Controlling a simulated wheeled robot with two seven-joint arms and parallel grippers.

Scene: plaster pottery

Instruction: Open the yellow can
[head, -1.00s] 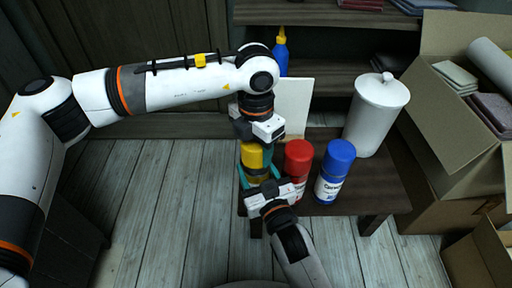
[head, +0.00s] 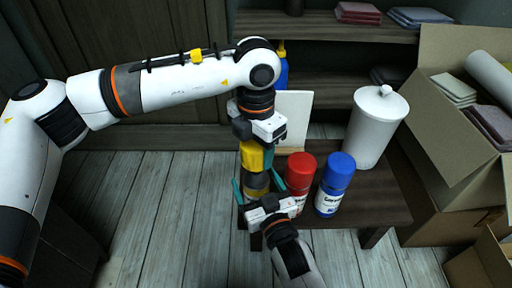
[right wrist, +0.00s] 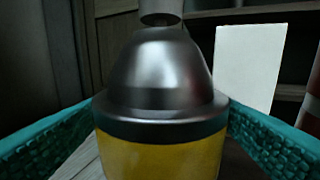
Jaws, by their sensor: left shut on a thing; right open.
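The yellow can (head: 257,182) stands upright at the left front of the low table, its grey metal dome bare. The right wrist view shows the dome and the yellow body (right wrist: 160,158) close up, with a pale nozzle on top. My left gripper (head: 256,152) is shut on the yellow cap (head: 251,156), held just above the can. My right gripper (head: 258,190) is open, its teal fingers on either side of the can; in the right wrist view a gap shows beside it. The can's lower part is hidden behind my right gripper.
A red can (head: 298,173) and a blue can (head: 335,183) stand close on the right of the yellow can. A white lidded jar (head: 371,130) and a white panel (head: 293,118) are behind. Cardboard boxes (head: 440,120) are at right.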

